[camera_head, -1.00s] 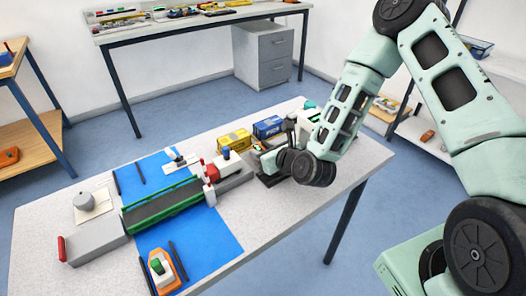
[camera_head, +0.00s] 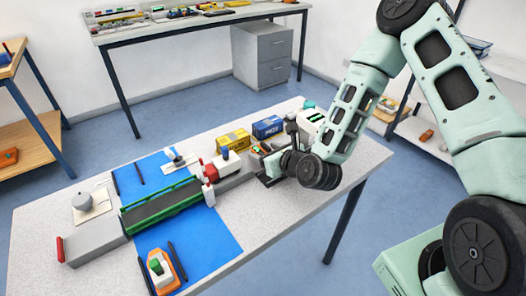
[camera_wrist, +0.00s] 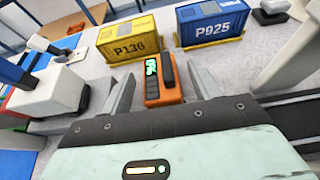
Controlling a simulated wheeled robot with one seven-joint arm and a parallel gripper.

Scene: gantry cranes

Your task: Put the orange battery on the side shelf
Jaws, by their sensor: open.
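The orange battery (camera_wrist: 163,93), a block with a black handle and a lit green display, stands on the grey table in the wrist view. My gripper (camera_wrist: 160,72) is open, with one finger to each side of the battery and gaps showing beside it. In the head view my gripper (camera_head: 268,163) is low over the table's far right part, and it mostly hides the battery. A white shelf unit (camera_head: 408,131) stands at the right behind my arm. A wooden shelf unit (camera_head: 40,137) stands at the left. Which one is the side shelf is unclear.
A yellow container P136 (camera_wrist: 128,42) and a blue container P925 (camera_wrist: 210,30) stand just behind the battery. A white-and-red block (camera_wrist: 50,90) is close on the left. A green-railed crane model (camera_head: 160,203) and an orange-based controller (camera_head: 160,270) occupy the table's left part.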

